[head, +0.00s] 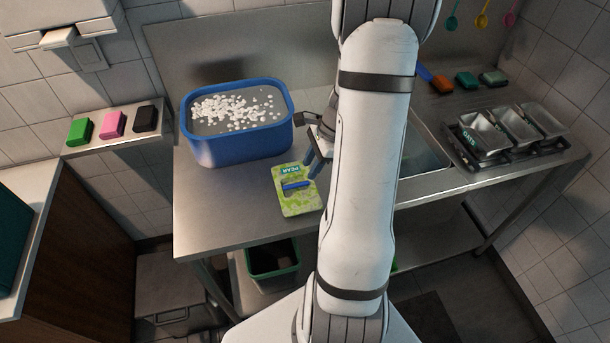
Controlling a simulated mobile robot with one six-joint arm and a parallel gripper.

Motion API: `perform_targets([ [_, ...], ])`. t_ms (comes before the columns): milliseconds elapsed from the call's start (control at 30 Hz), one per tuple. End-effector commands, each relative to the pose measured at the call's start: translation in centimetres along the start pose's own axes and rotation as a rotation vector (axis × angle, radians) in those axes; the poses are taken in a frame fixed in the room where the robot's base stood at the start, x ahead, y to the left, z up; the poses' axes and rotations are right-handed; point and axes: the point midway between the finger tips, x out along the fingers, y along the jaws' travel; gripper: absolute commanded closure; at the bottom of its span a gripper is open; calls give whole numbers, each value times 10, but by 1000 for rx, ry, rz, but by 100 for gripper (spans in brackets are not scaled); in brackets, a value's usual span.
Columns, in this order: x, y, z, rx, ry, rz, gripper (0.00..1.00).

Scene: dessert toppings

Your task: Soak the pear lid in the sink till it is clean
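The pear lid (298,201) lies flat on the steel counter, in front of the blue tub and left of my arm. It is yellow-green and blotchy, with a teal PEAR label at its far end and a blue handle across its middle. My gripper (313,160) is just beyond the lid's far right side, pointing down near the label. My arm hides part of it, so I cannot tell its opening or whether it touches the lid. The sink (426,158) is set in the counter right of my arm, which covers its left part.
Counter left of the lid is clear.

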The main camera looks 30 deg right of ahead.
Motion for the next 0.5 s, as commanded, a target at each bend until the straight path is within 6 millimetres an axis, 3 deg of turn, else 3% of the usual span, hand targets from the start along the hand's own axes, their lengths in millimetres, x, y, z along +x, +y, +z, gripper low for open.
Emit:
perform_targets([
  [167,-18,1,3,-17,4,0,67],
  [267,-28,4,19,-112,25,1,67],
  [500,-69,41,102,-692,155,18,67],
])
